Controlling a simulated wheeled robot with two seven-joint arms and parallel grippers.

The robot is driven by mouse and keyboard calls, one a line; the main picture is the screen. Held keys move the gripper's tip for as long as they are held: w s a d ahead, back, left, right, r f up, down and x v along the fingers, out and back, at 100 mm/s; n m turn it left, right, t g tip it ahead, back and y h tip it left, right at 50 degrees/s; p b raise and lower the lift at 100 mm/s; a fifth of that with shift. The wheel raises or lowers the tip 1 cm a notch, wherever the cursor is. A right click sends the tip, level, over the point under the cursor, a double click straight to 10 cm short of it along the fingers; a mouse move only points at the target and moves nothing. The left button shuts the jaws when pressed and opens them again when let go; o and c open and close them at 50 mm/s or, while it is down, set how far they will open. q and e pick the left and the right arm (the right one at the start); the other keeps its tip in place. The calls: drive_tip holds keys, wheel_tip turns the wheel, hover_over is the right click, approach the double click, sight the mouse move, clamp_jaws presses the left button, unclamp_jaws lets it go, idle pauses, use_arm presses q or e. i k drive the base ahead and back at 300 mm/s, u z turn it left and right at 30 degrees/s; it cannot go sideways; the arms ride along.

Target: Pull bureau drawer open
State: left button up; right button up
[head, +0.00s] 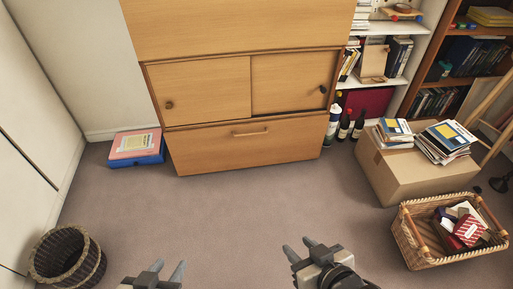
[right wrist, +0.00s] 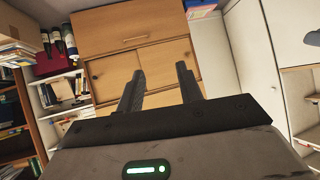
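The wooden bureau (head: 200,60) stands against the back wall in the head view. Its bottom drawer (head: 210,146) is shut, with a bar handle (head: 250,132) across its front. The right wrist view shows the bureau (right wrist: 110,75) upside down, with the drawer handle (right wrist: 135,38) near the top. My right gripper (head: 298,246) is open and empty, well in front of the drawer and apart from it; its spread fingers also show in the right wrist view (right wrist: 160,84). My left gripper (head: 168,268) is open and empty at the bottom edge, also far from the drawer.
Carpet (head: 220,215) is clear between my grippers and the bureau. A blue box (head: 140,158) lies left of the bureau; bottles (head: 344,128) stand right of it. A cardboard box (head: 400,172), a wicker basket (head: 425,250) and a dark bin (head: 68,260) stand on the floor.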

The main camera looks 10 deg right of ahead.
sight(227, 146)
drive_tip(key=z, duration=0.05)
drive_tip(key=i, duration=1.8)
